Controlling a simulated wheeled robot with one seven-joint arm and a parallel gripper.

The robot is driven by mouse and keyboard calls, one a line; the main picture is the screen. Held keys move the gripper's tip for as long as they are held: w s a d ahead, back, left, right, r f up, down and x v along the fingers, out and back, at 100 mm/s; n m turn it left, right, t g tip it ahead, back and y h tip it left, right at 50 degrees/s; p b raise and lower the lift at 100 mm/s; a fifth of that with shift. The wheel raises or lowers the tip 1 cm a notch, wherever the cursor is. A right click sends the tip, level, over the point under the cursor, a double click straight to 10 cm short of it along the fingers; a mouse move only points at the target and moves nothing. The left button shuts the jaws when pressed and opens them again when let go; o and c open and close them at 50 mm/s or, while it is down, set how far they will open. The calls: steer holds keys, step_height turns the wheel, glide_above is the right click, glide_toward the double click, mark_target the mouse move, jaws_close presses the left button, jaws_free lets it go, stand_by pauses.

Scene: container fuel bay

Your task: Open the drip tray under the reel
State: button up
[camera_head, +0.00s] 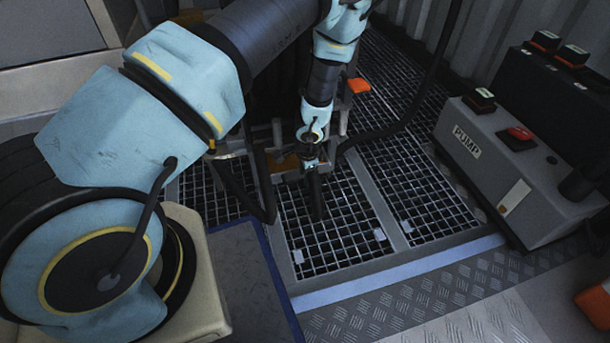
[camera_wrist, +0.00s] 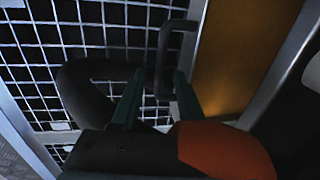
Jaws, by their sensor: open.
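The drip tray (camera_head: 285,163) shows in the head view as a small brownish-orange panel low in the reel's frame, partly hidden by my arm and a hose. In the wrist view the tray (camera_wrist: 232,62) is an orange-brown surface with a pale metal edge. A dark U-shaped handle (camera_wrist: 166,52) stands out from its left edge over the grating. My gripper (camera_wrist: 158,75) is open, with the handle's bar between its two fingertips; I cannot tell whether either finger touches it. In the head view my gripper (camera_head: 313,188) points down before the tray. The reel is mostly hidden behind my arm.
Black hoses hang beside my gripper, one looping at its left (camera_head: 262,185). Metal grating (camera_head: 330,225) covers the floor. A grey pump box (camera_head: 500,165) with a red button stands at the right. A dark curved hose (camera_wrist: 85,88) lies left of the fingers in the wrist view.

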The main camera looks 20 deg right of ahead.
jaws_close()
stand_by(1.4)
